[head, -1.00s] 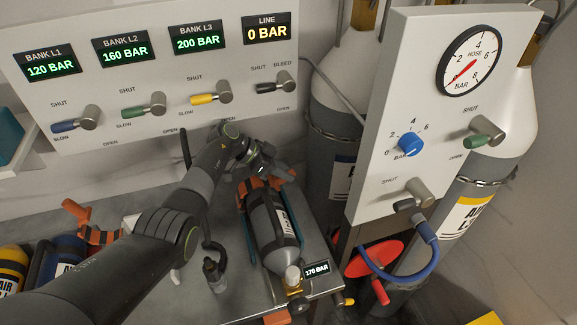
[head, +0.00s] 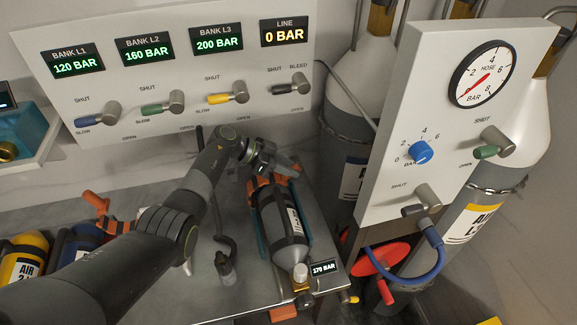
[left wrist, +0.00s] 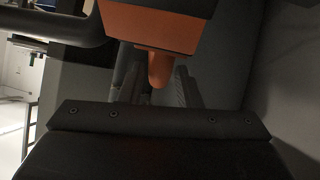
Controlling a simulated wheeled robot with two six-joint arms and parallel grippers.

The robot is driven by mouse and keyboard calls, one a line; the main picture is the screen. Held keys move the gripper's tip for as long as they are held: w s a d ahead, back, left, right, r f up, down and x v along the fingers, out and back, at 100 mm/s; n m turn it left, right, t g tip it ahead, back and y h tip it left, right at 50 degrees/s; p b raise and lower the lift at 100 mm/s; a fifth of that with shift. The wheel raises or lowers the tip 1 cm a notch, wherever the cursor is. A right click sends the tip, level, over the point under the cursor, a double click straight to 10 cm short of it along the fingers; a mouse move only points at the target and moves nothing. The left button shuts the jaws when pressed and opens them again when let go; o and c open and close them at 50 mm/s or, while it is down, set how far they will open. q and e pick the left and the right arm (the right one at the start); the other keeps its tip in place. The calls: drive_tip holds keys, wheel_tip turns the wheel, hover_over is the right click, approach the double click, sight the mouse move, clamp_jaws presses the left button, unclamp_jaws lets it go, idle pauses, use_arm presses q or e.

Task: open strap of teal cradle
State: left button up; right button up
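The teal cradle (head: 262,235) lies on the bench and holds a dark grey cylinder (head: 274,216) with a pale valve end towards me. An orange strap (head: 259,183) crosses the far end of the cylinder, partly hidden by my left gripper (head: 285,165). In the left wrist view the strap's orange body (left wrist: 160,28) fills the top, with a tab (left wrist: 160,68) pointing down between the dark fingers of my left gripper (left wrist: 160,85). The fingers are apart, close on both sides of the tab; whether they press on it is unclear. My right gripper is out of view.
A valve panel (head: 180,75) stands behind the bench. A hose panel (head: 405,190) with a gauge and blue hose (head: 408,280) stands right of the cradle. A dark hooked stand (head: 224,262) is left of the cradle; yellow (head: 22,262) and blue cylinders lie at far left.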

use_arm(q)
drive_tip(key=shift+o, duration=1.4)
drive_tip(key=shift+a, duration=0.1)
drive_tip(key=v, duration=0.7)
drive_tip(key=shift+a+b, duration=0.15)
drive_tip(key=shift+b, duration=0.25)
drive_tip(key=shift+s+r, duration=0.1)
drive_tip(key=shift+c, duration=0.3)
